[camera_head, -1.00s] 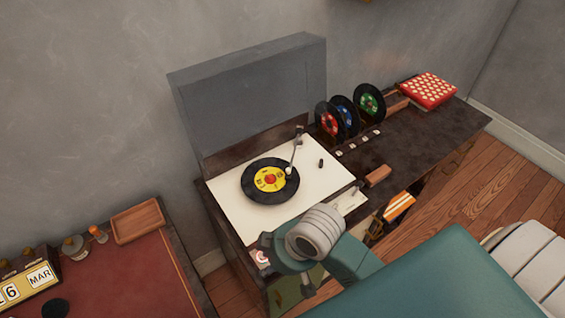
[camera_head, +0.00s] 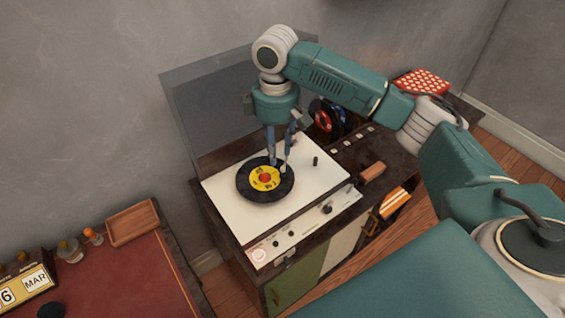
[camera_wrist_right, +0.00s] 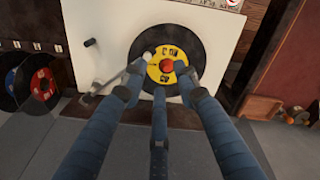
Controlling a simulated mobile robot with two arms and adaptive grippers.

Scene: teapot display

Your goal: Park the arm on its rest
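The record player (camera_head: 325,180) has a cream deck with a black, yellow-labelled record (camera_head: 250,192) on it. Its pale tonearm (camera_wrist_right: 112,80) shows in the right wrist view, its head over the record's edge beside my left-hand finger. In the head view my fingers largely hide the tonearm. My right gripper (camera_head: 279,164) points down over the record, and its spread fingers also show in the right wrist view (camera_wrist_right: 163,80). It is open, with nothing clearly between the fingers. I cannot tell whether a finger touches the tonearm. I cannot make out the arm's rest. My left gripper is out of view.
The raised grey lid (camera_head: 205,100) stands behind the deck. A short dark peg (camera_head: 316,161) rises from the deck right of the record. Upright records (camera_wrist_right: 38,85) stand beside the player. A red desk (camera_head: 130,270) is at lower left.

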